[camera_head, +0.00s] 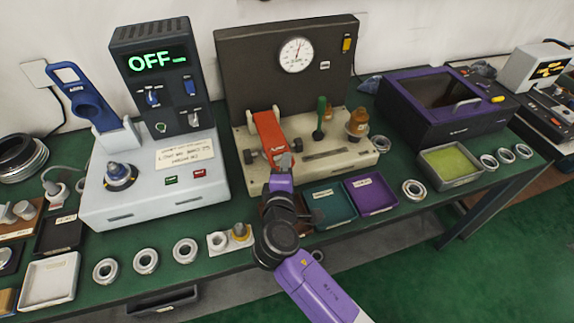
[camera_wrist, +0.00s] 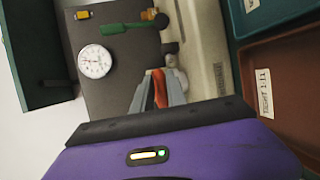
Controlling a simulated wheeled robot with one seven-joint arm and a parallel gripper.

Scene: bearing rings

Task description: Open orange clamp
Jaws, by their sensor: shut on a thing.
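The orange clamp (camera_head: 268,130) stands on the beige base of the gauge fixture (camera_head: 330,153), at the middle of the bench in the head view. Its long arm slopes from the upper left down toward my gripper (camera_head: 282,161). My gripper is shut on the lower, near end of the clamp. In the wrist view, a narrow orange part of the clamp (camera_wrist: 160,88) shows between the two grey fingers of my gripper (camera_wrist: 161,82). The fingers hide the rest of the held part.
A green lever (camera_head: 320,118) and brass-coloured parts stand right of the clamp. The round gauge (camera_head: 296,55) is on the dark panel behind. Teal (camera_head: 333,205) and purple (camera_head: 370,194) trays lie in front. A control box with a blue lever (camera_head: 85,97) stands left.

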